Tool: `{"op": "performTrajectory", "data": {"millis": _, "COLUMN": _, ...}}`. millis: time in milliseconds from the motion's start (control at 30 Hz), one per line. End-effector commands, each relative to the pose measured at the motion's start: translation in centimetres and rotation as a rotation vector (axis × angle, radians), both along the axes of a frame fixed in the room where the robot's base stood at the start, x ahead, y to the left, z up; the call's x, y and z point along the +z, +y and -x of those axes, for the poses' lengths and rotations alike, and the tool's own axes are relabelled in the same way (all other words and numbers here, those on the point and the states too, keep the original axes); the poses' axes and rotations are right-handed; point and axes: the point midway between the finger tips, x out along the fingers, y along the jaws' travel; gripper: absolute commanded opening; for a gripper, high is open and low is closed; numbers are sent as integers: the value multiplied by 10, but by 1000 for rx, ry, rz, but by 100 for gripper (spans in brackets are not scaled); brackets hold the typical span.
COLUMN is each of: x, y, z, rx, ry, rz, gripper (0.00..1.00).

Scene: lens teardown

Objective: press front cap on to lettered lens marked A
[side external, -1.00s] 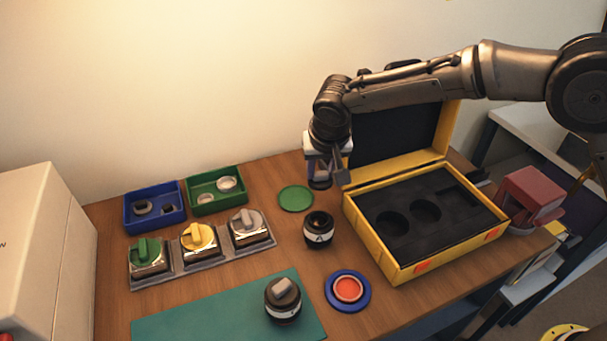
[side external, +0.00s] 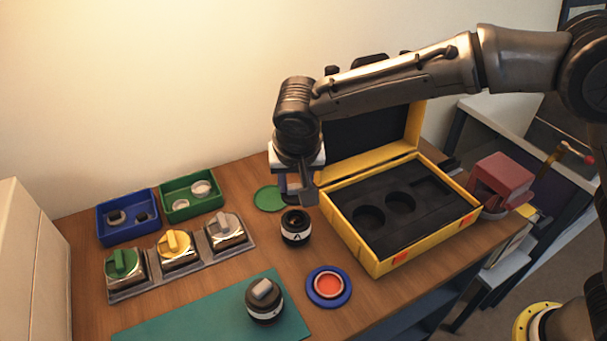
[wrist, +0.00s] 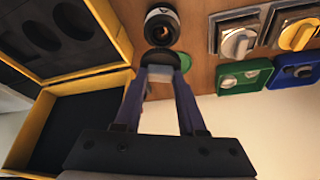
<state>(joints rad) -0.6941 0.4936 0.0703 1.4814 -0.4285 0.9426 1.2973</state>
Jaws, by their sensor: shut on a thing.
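The lens marked A (side external: 296,227) stands upright on the wooden table, black with a white lettered band and its glass end uncovered. In the wrist view the lens (wrist: 162,27) lies just beyond my fingertips. My gripper (side external: 297,192) is above and slightly behind it in the side view. In the wrist view its fingers are shut on a dark round cap (wrist: 160,61). The cap is apart from the lens in the side view, where the fingers mostly hide it.
A yellow case (side external: 375,258) with round foam wells is open to the right. A green disc (side external: 268,199) lies behind the lens. A blue dish (side external: 328,299) and another capped lens (side external: 264,302) are in front. Three knobbed blocks (side external: 176,247) stand left.

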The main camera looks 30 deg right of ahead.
Motion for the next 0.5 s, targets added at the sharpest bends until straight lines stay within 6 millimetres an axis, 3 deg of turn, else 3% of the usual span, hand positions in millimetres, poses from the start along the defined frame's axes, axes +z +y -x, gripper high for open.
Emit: {"op": "performTrajectory", "data": {"millis": 500, "x": -45, "y": -1, "z": 0, "rx": 1, "ry": 2, "rz": 2, "gripper": 0}}
